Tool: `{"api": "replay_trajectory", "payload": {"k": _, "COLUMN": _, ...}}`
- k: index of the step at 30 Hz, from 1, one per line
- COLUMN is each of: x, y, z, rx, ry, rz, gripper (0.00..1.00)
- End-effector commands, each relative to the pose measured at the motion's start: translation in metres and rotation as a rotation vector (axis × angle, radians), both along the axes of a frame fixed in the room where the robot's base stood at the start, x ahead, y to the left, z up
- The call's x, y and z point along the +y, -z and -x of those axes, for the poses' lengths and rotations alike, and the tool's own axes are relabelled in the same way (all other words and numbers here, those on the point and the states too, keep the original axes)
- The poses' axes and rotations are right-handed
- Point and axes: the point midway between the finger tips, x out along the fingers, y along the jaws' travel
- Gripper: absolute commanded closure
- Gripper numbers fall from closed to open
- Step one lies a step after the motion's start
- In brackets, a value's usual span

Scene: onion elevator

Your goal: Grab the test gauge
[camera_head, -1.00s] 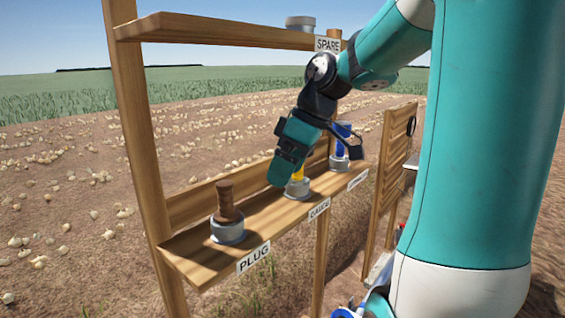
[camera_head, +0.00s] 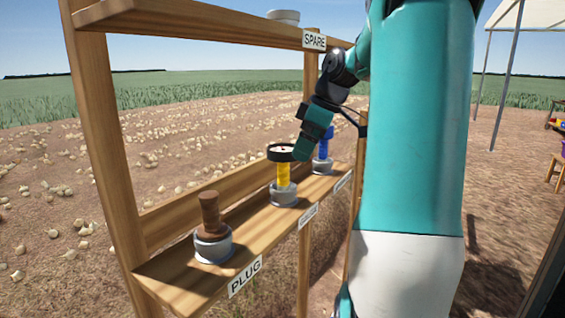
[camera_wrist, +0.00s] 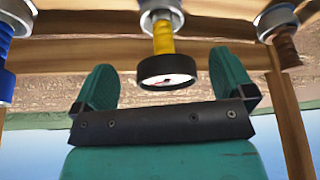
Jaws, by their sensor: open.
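The test gauge (camera_head: 283,175) has a yellow stem and a round black head with a white dial. It stands upright in a grey holder (camera_head: 284,195) on the lower shelf, above a small label. In the wrist view the gauge (camera_wrist: 166,72) hangs at the upper middle, its dial facing the camera. My gripper (camera_wrist: 167,88) is open, with one teal finger on each side of the gauge head and gaps on both sides. In the head view my gripper (camera_head: 303,150) is at the right of the gauge head, partly covering the blue tool behind.
A brown plug (camera_head: 210,215) stands in a holder at the near left of the lower shelf (camera_head: 165,272). A blue-handled tool (camera_head: 325,145) stands in a holder to the right. The upper shelf (camera_head: 200,22) holds a grey round part (camera_head: 283,16) near the SPARE label.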

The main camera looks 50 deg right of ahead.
Motion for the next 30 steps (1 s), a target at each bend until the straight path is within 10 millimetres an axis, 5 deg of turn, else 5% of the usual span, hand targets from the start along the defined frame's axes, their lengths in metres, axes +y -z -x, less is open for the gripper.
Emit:
{"api": "replay_trajectory", "payload": {"k": 9, "x": 0.02, "y": -0.001, "z": -0.042, "rx": 0.0, "ry": -0.009, "rz": -0.001, "gripper": 0.0}}
{"api": "replay_trajectory", "payload": {"k": 15, "x": 0.022, "y": 0.026, "z": -0.049, "rx": 0.001, "ry": -0.003, "rz": -0.001, "gripper": 0.0}}
{"api": "replay_trajectory", "payload": {"k": 23, "x": 0.022, "y": 0.028, "z": -0.05, "rx": 0.001, "ry": -0.002, "rz": 0.001, "gripper": 0.0}}
{"api": "replay_trajectory", "payload": {"k": 30, "x": 0.022, "y": 0.028, "z": -0.05, "rx": 0.001, "ry": -0.002, "rz": 0.001, "gripper": 0.5}}
